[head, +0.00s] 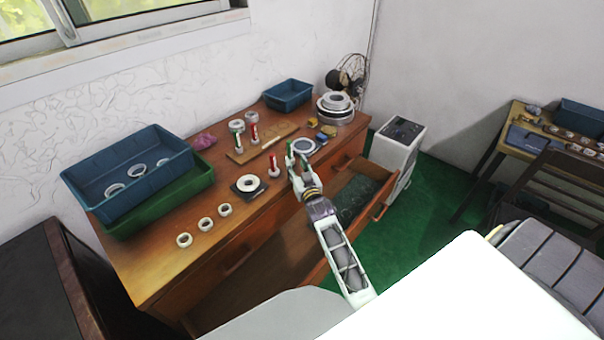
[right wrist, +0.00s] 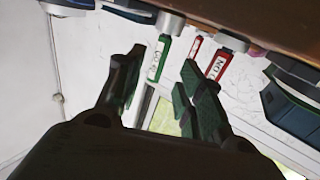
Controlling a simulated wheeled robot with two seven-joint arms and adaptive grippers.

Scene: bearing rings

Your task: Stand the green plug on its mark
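The green plug (right wrist: 158,60) is a slim green cylinder with white lettering and a grey round end piece, seen in the right wrist view. It shows beyond and between the fingers of my right gripper (right wrist: 163,72), which stand apart with a gap on either side of it. In the head view my right gripper (head: 297,160) reaches over the table's near edge, and green shows at its fingertips; I cannot tell plug from finger there. Two red plugs (head: 273,165) (head: 254,134) stand upright to the left. I cannot make out the mark. My left gripper is out of view.
The wooden table (head: 160,265) also holds a wooden board (head: 237,157), a black plate with a white ring (head: 248,184), several loose rings (head: 205,224), stacked blue and green trays (head: 150,215), a small blue bin (head: 288,94) and a fan (head: 350,77). An open drawer (head: 378,211) juts out below.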

